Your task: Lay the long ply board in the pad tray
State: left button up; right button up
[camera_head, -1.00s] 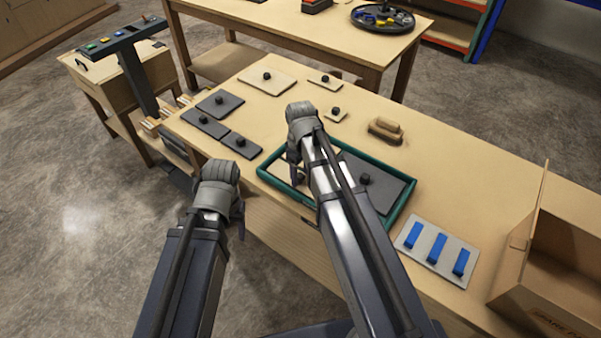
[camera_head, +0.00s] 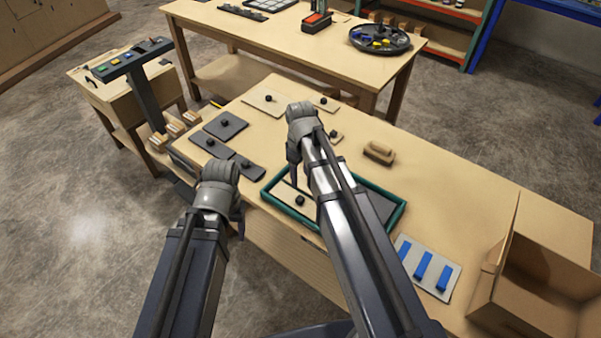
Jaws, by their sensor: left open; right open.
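The pad tray has a green rim (camera_head: 376,188) and lies near the table's front edge. A pale ply board (camera_head: 287,194) with a black knob lies in its left part, and a dark grey pad (camera_head: 381,206) shows at its right. My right arm hides the middle. Another pale ply board (camera_head: 261,99) with a knob lies at the table's far left; which one is the long board I cannot tell. My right gripper (camera_head: 294,172) is open above the tray's left end, apparently empty. My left gripper (camera_head: 238,222) is open and apart from the boards, left of the tray.
Dark knobbed boards (camera_head: 226,125) lie on the table's left. Small ply pieces (camera_head: 325,103) and a wooden block (camera_head: 379,152) lie behind the tray. A plate with blue bars (camera_head: 423,268) and an open cardboard box (camera_head: 545,275) stand right. The table's right rear is clear.

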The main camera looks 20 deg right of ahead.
jog(key=s+a+m+h, duration=0.1)
jog(key=s+a+m, duration=0.2)
jog(key=s+a, duration=0.7)
jog(key=s, duration=0.4)
jog(key=shift+s+a+m, duration=0.15)
jog(key=shift+a+m, duration=0.1)
jog(key=shift+m, duration=0.15)
jog(key=shift+r, duration=0.1)
